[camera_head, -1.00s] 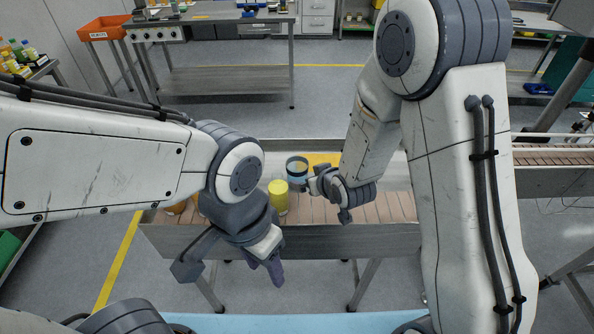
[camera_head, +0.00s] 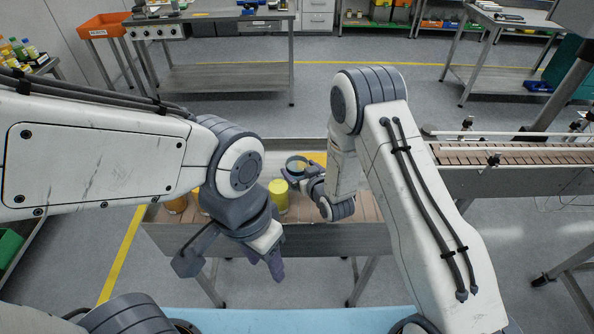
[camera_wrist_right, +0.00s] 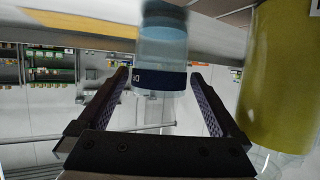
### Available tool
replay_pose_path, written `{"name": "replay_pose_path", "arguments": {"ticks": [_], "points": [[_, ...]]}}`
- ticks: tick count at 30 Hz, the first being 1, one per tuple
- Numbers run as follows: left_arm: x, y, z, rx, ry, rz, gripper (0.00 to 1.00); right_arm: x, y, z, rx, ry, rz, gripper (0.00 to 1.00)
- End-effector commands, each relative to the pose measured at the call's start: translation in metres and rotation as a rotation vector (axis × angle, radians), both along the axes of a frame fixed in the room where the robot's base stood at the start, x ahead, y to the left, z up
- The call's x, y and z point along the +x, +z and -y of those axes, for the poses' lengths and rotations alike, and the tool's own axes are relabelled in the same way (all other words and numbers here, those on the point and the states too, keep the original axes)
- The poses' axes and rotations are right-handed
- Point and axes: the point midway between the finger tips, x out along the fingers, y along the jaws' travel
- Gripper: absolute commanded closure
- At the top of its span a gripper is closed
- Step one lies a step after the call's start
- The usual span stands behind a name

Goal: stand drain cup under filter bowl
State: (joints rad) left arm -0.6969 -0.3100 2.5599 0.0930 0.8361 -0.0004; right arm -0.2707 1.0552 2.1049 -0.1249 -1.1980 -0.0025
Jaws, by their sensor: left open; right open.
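A clear bluish cup with a dark band at its rim (camera_head: 297,162) stands on the conveyor, likely the drain cup. My right gripper (camera_head: 303,177) is at the cup, its arm coming in from the right. In the right wrist view, which looks upside down, the cup (camera_wrist_right: 162,50) lies ahead, between the open fingertips (camera_wrist_right: 160,73). A gap shows on each side and the fingers do not grip it. My left gripper (camera_head: 274,266) hangs open and empty in front of the conveyor's near edge. I cannot make out a filter bowl.
A yellow jar (camera_head: 278,197) stands close beside the cup; it also shows large in the right wrist view (camera_wrist_right: 280,80). An orange jar (camera_head: 177,205) is at the conveyor's left end. The wooden-slat conveyor (camera_head: 362,208) is bare right of my right gripper.

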Motion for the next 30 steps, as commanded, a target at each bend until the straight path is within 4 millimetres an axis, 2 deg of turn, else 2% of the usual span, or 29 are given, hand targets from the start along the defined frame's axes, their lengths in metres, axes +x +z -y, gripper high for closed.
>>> {"name": "replay_pose_path", "arguments": {"ticks": [5,10,15,24,26,30], "points": [[0.0,0.007,0.0,0.0,0.0,0.0,0.5,0.009,-0.003,-0.004,-0.001,0.0,-0.002,0.0],[0.0,0.02,0.0,0.0,0.001,0.0,0.5,0.028,-0.011,-0.012,0.0,0.0,-0.001,0.0],[0.0,0.022,0.0,0.0,0.001,0.0,0.5,0.043,-0.02,-0.018,0.0,0.0,-0.001,0.0],[0.0,0.022,0.0,0.0,0.001,0.0,0.5,0.046,-0.022,-0.019,-0.001,0.0,-0.002,0.0],[0.0,0.022,0.0,0.0,0.001,0.0,0.5,0.046,-0.022,-0.019,-0.001,0.0,-0.002,0.19],[0.0,0.022,0.0,0.0,0.001,0.0,0.5,0.046,-0.022,-0.019,-0.001,0.0,-0.002,0.73]]}}
